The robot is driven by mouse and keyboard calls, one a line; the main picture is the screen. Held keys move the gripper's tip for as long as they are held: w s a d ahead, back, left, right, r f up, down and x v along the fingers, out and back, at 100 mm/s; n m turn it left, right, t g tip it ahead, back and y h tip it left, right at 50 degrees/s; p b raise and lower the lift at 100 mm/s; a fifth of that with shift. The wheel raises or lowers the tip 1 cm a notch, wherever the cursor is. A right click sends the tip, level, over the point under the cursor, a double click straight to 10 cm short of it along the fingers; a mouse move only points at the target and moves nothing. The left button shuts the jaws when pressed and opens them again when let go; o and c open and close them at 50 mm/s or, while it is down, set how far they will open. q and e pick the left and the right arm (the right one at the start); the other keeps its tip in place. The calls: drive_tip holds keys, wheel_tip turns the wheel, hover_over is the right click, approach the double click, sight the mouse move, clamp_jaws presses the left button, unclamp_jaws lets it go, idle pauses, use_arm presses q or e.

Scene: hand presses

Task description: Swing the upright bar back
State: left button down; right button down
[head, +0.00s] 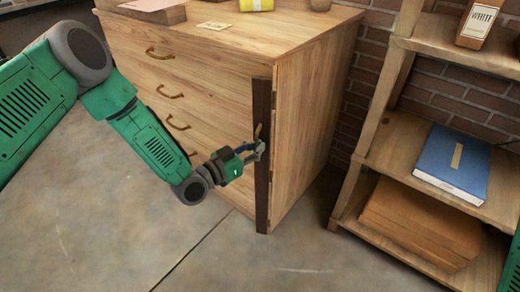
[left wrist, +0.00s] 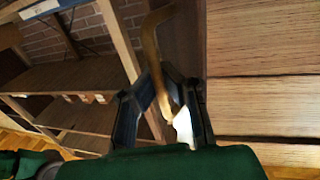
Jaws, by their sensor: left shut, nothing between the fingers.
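The upright bar (head: 262,195) is a dark brown strip along the right front edge of the wooden drawer chest. It stands against the drawer fronts, with hinges on its right side. It carries a brass handle (head: 257,131) at mid-height. My left gripper (head: 258,149) is at the bar, just below the handle's visible top, and partly hides the bar. In the left wrist view the curved brass handle (left wrist: 154,50) passes by the fingers of my left gripper (left wrist: 160,88); the fingers are shut with nothing gripped. The dark bar (left wrist: 188,38) is behind. My right gripper is out of view.
The drawer chest (head: 322,115) has several brass-handled drawers, with items on top including a yellow packet (head: 256,4). A wooden shelf (head: 395,142) at right holds a blue book (head: 452,163) and a brown box (head: 420,228). The floor (head: 250,270) in front is clear.

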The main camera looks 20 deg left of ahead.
use_arm(q)
drive_tip(key=m+g+h, duration=0.1)
drive_tip(key=a+m+g+h+b, duration=0.1)
drive_tip(key=m+h+b, duration=0.1)
drive_tip(key=shift+w+a+f+g, duration=0.25)
drive_tip(key=shift+w+a+g, duration=0.05)
drive_tip(key=shift+w+g, duration=0.1)
drive_tip(key=shift+w+a+r+m+g+h+b, duration=0.1)
drive_tip(key=shift+w+a+m+g+h+b, duration=0.15)
drive_tip(key=shift+g+h, duration=0.2)
drive_tip(key=shift+m+g+h+b, duration=0.15)
drive_tip(key=shift+m+g+h, duration=0.2)
drive_tip(key=shift+g, duration=0.1)
drive_tip(key=c, duration=1.6)
unclamp_jaws()
drive_tip(key=shift+a, duration=0.1)
drive_tip(key=shift+c, duration=0.2)
drive_tip(key=shift+a+r, duration=0.1)
